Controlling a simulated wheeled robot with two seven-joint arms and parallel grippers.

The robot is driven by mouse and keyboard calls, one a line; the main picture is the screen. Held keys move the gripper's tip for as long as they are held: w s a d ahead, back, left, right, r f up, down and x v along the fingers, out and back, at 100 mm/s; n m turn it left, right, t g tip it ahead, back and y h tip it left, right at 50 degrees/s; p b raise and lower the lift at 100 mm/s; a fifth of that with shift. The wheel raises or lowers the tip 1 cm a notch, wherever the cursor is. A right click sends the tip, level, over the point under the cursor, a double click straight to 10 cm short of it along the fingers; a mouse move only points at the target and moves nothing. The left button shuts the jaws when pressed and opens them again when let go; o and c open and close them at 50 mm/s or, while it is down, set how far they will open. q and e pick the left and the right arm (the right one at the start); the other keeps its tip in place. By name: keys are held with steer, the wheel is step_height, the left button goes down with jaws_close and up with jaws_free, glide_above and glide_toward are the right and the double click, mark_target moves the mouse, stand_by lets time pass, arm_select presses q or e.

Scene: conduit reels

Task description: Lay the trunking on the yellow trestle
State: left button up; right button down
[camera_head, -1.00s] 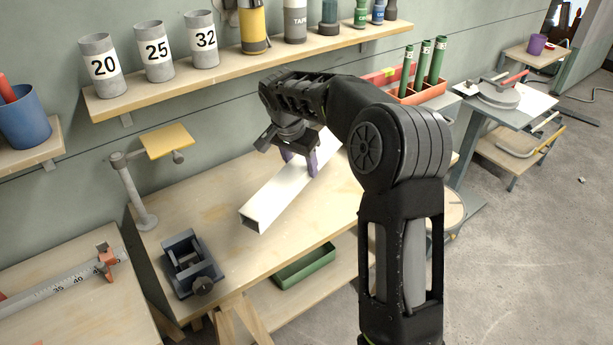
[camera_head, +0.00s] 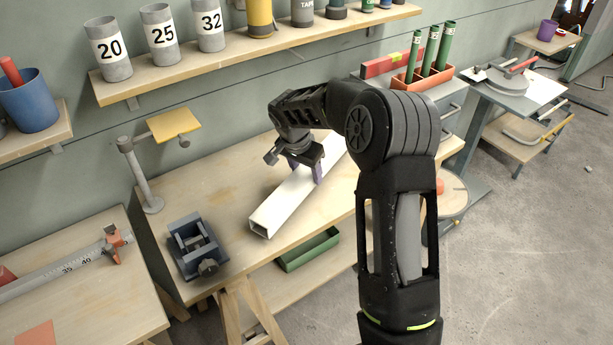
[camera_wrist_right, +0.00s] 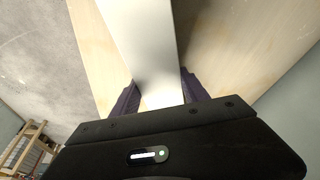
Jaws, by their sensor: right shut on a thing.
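The trunking (camera_head: 275,212) is a long white square-section length with an open near end, lying at a slant over the wooden bench. My right gripper (camera_head: 304,172) comes down on it from above and is shut on it, with purple fingers on both sides. The right wrist view also shows the trunking (camera_wrist_right: 143,45) between the fingers (camera_wrist_right: 160,95). I cannot tell whether it touches the bench. Its far end is hidden behind my right arm. A yellow plate (camera_head: 173,124) on a grey post stands at the bench's back left; no other yellow support shows. My left gripper is out of view.
A blue-grey clamp (camera_head: 197,246) sits on the bench (camera_head: 225,185) left of the trunking. A shelf of numbered pots (camera_head: 108,48) runs above. A red tray with green tubes (camera_head: 425,75) stands behind my arm. Open floor (camera_head: 510,240) lies to the right.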

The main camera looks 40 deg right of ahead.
steer(key=shift+f, duration=0.95)
steer(key=shift+f, duration=0.2)
steer(key=c, duration=0.6)
jaws_free()
steer(key=shift+r, duration=0.15)
steer(key=b+v, duration=0.1)
steer(key=v, duration=1.1)
steer(key=shift+b, duration=0.35)
